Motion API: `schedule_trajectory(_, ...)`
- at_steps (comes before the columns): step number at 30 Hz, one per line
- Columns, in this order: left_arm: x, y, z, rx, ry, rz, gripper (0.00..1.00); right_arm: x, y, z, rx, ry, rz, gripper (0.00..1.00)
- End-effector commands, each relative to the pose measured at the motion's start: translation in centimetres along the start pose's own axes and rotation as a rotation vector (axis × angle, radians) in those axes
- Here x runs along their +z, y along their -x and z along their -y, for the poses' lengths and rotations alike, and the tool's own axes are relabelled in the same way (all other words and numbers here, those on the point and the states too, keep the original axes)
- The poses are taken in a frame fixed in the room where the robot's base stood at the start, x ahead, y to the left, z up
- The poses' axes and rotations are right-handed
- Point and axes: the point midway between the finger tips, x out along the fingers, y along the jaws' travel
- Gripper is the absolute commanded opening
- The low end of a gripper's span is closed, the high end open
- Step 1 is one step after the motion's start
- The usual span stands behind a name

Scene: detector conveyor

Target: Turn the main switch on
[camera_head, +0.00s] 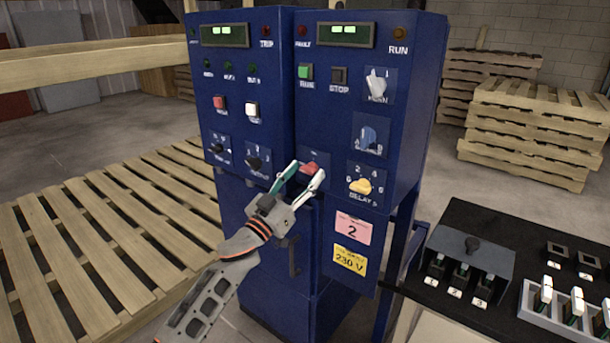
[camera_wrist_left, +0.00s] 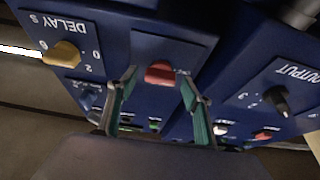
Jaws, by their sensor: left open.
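The blue control cabinet (camera_head: 270,110) stands in the middle of the head view. A red knob (camera_head: 311,169) sits low on its front; its label is too small to read. The red knob also shows in the wrist view (camera_wrist_left: 160,73). My left gripper (camera_head: 306,174) is open at it, one green-padded finger to each side; I cannot tell whether they touch it. A white lever switch (camera_head: 377,82) sits at the upper right, its label blurred. A blue switch (camera_head: 369,135) is below it. My right gripper is not in view.
A yellow delay knob (camera_head: 360,186) is right of the red knob, and a black output knob (camera_head: 254,163) is left. Green and black buttons (camera_head: 339,75) sit above. A black bench with switch boxes (camera_head: 465,262) stands at right; a wooden pallet (camera_head: 60,250) lies left.

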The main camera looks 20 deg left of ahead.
Motion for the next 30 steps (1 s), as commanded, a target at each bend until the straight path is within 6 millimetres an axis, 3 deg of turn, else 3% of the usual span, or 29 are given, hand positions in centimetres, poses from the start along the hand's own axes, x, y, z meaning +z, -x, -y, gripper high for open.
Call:
schedule_trajectory(10,0.02,-0.53,-0.02,0.000,-0.001,0.001,0.50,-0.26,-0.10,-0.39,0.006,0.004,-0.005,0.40)
schedule_trajectory(15,0.02,-0.51,-0.02,0.000,-0.001,0.001,0.12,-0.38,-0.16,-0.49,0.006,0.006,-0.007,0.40)
schedule_trajectory(30,-0.09,-0.53,0.06,0.038,-0.091,0.001,0.12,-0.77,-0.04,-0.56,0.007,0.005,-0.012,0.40)
